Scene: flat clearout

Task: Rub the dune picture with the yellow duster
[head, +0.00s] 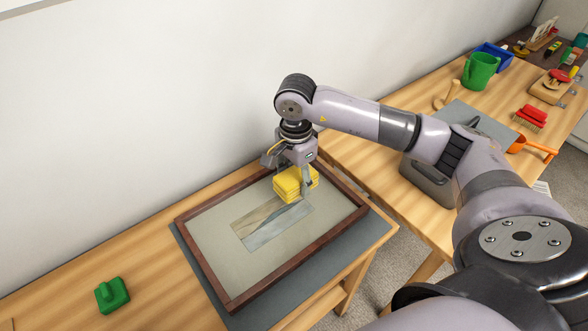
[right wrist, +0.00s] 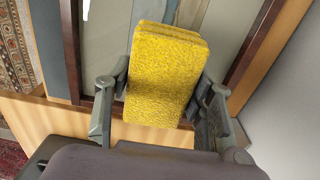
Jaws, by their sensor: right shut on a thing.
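The dune picture (head: 262,228) lies flat on the table in a dark reddish-brown frame with a wide pale mount. My right gripper (head: 294,178) is shut on the yellow duster (head: 287,187), a thick folded block, at the picture's upper right part. The right wrist view shows the duster (right wrist: 164,75) between the two fingers, with the frame (right wrist: 245,65) behind it. I cannot tell whether the duster touches the picture surface. The duster hides part of the mount and the picture's upper right end. My left gripper is not in view.
A grey mat (head: 295,302) lies under the frame on the wooden table. A green block with a handle (head: 112,294) stands at the left. A second table holds a grey case (head: 425,178), a red brush (head: 530,116), an orange scoop (head: 535,147) and a green mug (head: 480,70).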

